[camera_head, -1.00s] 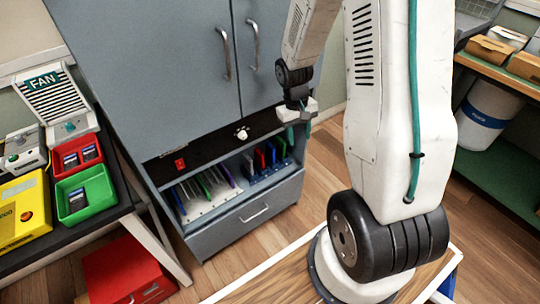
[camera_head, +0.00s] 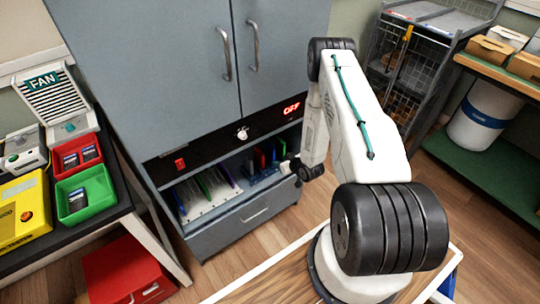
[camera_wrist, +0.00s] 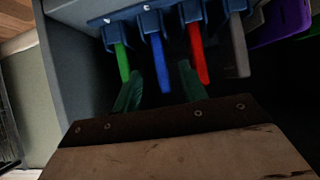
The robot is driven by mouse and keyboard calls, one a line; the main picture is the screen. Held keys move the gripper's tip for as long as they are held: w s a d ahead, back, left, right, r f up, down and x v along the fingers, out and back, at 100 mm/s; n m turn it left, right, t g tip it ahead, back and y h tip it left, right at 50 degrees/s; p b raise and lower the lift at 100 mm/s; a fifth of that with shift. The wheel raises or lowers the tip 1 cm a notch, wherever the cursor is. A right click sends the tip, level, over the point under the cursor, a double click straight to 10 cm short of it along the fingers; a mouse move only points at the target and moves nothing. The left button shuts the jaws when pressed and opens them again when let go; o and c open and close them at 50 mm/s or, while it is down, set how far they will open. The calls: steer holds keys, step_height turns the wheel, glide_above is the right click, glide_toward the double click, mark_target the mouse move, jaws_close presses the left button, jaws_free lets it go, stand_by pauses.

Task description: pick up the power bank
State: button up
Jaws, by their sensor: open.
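Several slim upright slabs stand in a blue rack (camera_wrist: 125,22) in the wrist view: a green one (camera_wrist: 122,62), a blue one (camera_wrist: 157,62), a red one (camera_wrist: 196,52) and a grey one (camera_wrist: 237,48). I cannot tell which is the power bank. My gripper (camera_wrist: 158,88) is open and empty, with its two green fingers apart. The blue slab's near end lies between the fingers, with the red slab close to the right finger. In the head view, the blue rack (camera_head: 262,178) is in the cabinet's low bay, and my wrist partly covers that area.
A white rack (camera_head: 208,205) with green and purple slabs stands left in the same bay. A drawer (camera_head: 245,218) is below, and a black panel with a lit OFF sign (camera_head: 291,109) is above. The left table holds red (camera_head: 62,168) and green (camera_head: 98,210) bins.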

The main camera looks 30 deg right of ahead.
mark_target(273, 147)
steer(key=w+r+t, duration=0.2)
steer(key=r, duration=0.1)
steer(key=shift+r, duration=0.1)
steer(key=shift+w+r, duration=0.15)
steer(key=shift+w, duration=0.15)
steer(key=x, duration=0.7)
steer(key=shift+w+d+r, duration=0.1)
steer(key=shift+w+r, duration=0.1)
steer(key=shift+w, duration=0.1)
jaws_close()
